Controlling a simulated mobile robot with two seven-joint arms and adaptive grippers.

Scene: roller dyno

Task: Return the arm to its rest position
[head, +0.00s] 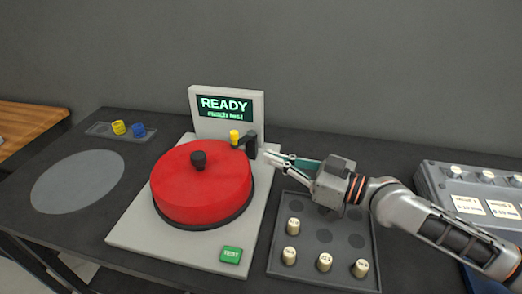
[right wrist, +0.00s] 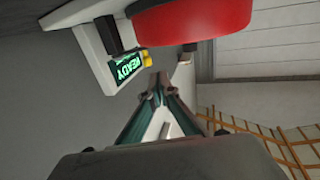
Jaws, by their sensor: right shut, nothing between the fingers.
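My right gripper (head: 270,156) is shut and empty. In the head view it points left, above the back of the dark tray and just right of the red drum (head: 195,205). In the right wrist view the fingertips (right wrist: 158,85) meet, with the red drum (right wrist: 190,20) at the top and the lit READY screen (right wrist: 125,66) to the left. The right arm reaches in from the right edge of the head view. My left gripper is not in view.
The machine (head: 130,230) has a yellow knob (head: 234,135), a black post (head: 251,144) and a green button (head: 231,254). A tray (head: 370,240) holds several pale weights. A grey panel (head: 450,180) stands right. The left table has a grey disc (head: 78,180) and a small tray (head: 100,129).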

